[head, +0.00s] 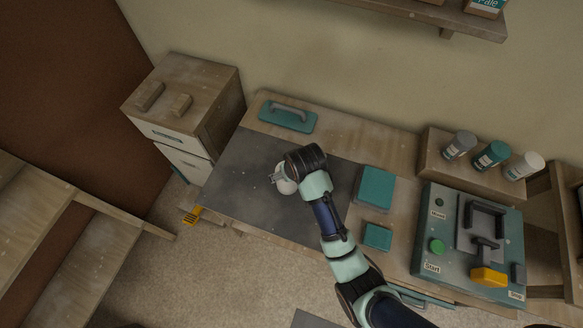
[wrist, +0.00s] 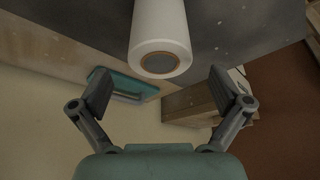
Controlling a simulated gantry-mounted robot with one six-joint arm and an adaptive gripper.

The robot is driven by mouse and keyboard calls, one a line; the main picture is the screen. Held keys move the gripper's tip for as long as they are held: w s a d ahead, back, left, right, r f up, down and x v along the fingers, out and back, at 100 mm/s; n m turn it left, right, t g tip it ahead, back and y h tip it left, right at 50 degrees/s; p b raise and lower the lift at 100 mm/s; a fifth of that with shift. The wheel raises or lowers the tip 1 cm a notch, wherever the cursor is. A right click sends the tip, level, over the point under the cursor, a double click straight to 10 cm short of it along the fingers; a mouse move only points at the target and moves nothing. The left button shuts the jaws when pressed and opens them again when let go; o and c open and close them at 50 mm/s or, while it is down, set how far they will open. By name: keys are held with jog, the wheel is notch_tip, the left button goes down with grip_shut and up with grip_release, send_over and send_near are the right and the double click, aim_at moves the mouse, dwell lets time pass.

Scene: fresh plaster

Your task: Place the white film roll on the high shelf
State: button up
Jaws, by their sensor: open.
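The white film roll (wrist: 160,35) shows in the wrist view with its round end and grey core towards me, just beyond and between my fingertips. In the head view the roll (head: 287,186) is a small pale shape over the dark mat, mostly hidden by my wrist. My gripper (wrist: 161,92) is open, one finger to each side, with a gap between the fingers and the roll. In the head view my gripper (head: 279,177) is largely hidden too. The high shelf (head: 430,12) is on the wall at the top, only partly in view, with a labelled box on it.
The dark mat (head: 235,190) covers the bench's left part. A teal float (head: 288,114) lies behind it, and teal boxes (head: 375,187) lie right of it. A control panel (head: 440,215) and a low ledge with three cans (head: 492,154) are at right. A wooden cabinet (head: 190,105) stands at left.

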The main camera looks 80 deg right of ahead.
jog(key=v, duration=0.4)
jog(key=shift+a+r, duration=0.1)
jog(key=shift+r, duration=0.05)
jog(key=w+a+r+n+t, duration=0.35)
jog(key=w+a+r, duration=0.25)
jog(key=w+a, duration=0.35)
jog(key=w+a+r+n+t+y, duration=0.1)
jog(key=w+a+r+n+t, duration=0.2)
jog(key=a, duration=0.9)
jog(key=w+a+r+n+t+y, duration=0.2)
jog(key=w+a+r+n+t, duration=0.1)
jog(key=a+r, duration=0.7)
jog(key=a+n, duration=0.1)
jog(key=a, duration=0.2)
jog(key=shift+a+r+y, duration=0.2)
jog(key=shift+a+y, duration=0.1)
jog(key=shift+t, duration=0.25)
